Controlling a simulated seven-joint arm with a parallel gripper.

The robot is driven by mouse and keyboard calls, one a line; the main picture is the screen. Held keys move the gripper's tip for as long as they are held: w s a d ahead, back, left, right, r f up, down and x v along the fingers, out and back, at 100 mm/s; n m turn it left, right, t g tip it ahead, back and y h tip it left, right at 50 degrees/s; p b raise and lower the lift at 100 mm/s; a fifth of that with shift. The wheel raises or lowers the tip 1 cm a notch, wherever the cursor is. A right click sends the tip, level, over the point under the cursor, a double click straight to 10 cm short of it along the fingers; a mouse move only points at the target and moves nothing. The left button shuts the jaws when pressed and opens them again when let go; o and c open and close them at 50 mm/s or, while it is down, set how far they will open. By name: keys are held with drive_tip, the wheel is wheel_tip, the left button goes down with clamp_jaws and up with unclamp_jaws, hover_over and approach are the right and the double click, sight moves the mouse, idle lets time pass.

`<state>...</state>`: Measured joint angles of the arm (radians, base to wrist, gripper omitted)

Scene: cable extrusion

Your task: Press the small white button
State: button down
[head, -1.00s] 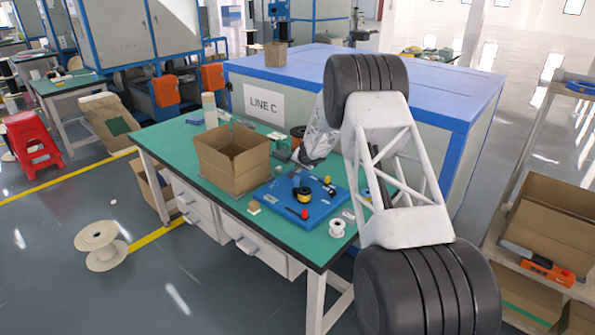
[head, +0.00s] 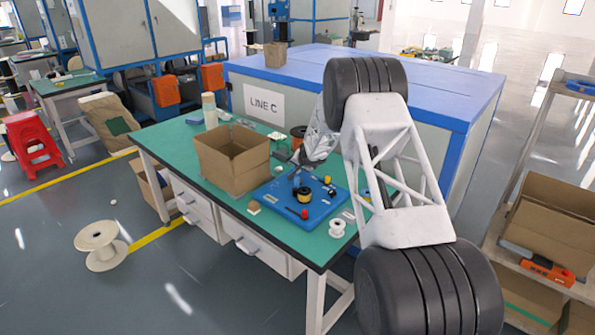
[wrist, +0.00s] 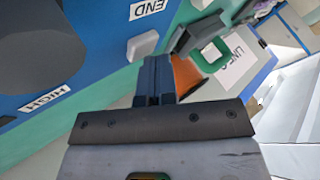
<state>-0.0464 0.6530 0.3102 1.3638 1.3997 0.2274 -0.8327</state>
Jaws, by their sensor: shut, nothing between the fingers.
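A blue panel (head: 318,212) lies on the green table. In the wrist view, its surface (wrist: 95,78) fills the upper left. A small white button (wrist: 142,45) sits on it beside the END label, near the panel's edge. My gripper (wrist: 154,62) is shut and empty. Its fingertips show just below and right of the button, with a gap between them in the picture; I cannot tell the height. In the head view, my gripper (head: 298,174) is over the panel's back left part, and I cannot make out the button there.
On the panel, a dark knob (wrist: 32,42) stands near the HIGH label. An open cardboard box (head: 232,160) stands left of the panel. A white spool (head: 337,228) is at its front right. An orange part (wrist: 186,75) and a green one (wrist: 210,54) lie beyond the fingers.

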idle(0.3)
drive_tip(key=shift+r, duration=0.95)
drive_tip(key=shift+r, duration=2.45)
